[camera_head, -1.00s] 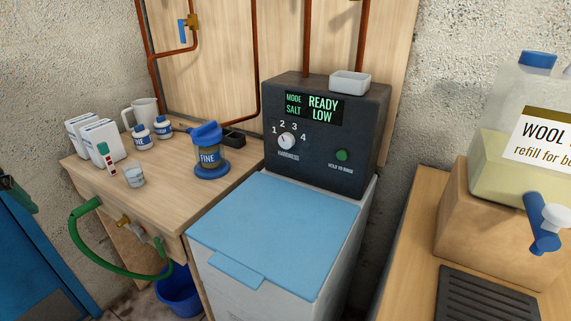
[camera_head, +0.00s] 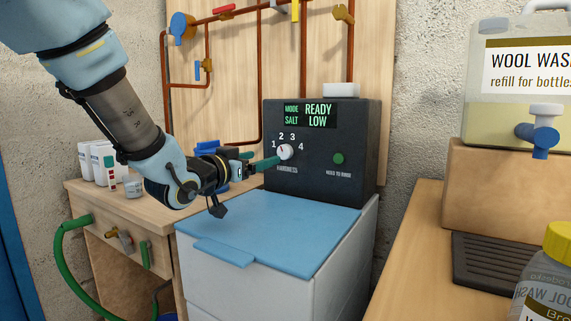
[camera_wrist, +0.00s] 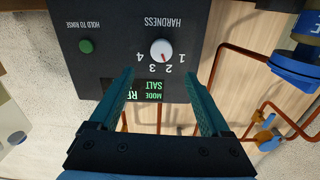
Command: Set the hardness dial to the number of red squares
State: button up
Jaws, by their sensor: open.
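The hardness dial (camera_head: 285,152) is a white round knob on the dark control box, with numbers 1 to 4 around its top. Its red mark points up and left, seemingly near 2. It also shows upside down in the wrist view (camera_wrist: 162,50). My gripper (camera_wrist: 159,72) is open and empty, its teal fingers aimed at the panel, with the dial ahead between them. In the head view my gripper (camera_head: 266,163) is just left of the dial; contact is unclear. A test strip (camera_head: 112,180) with reddish squares stands on the wooden bench; the squares are too small to count surely.
The display (camera_head: 310,115) reads MODE READY, SALT LOW. A green button (camera_head: 338,158) is right of the dial. A blue lid (camera_head: 265,232) lies below the box. White boxes (camera_head: 97,162) stand on the bench. A wool wash container (camera_head: 515,90) is at right.

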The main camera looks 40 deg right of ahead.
aim_at(283, 152)
jog(key=x, duration=1)
jog(key=shift+w, duration=0.1)
jog(key=shift+c, duration=0.2)
grip_shut()
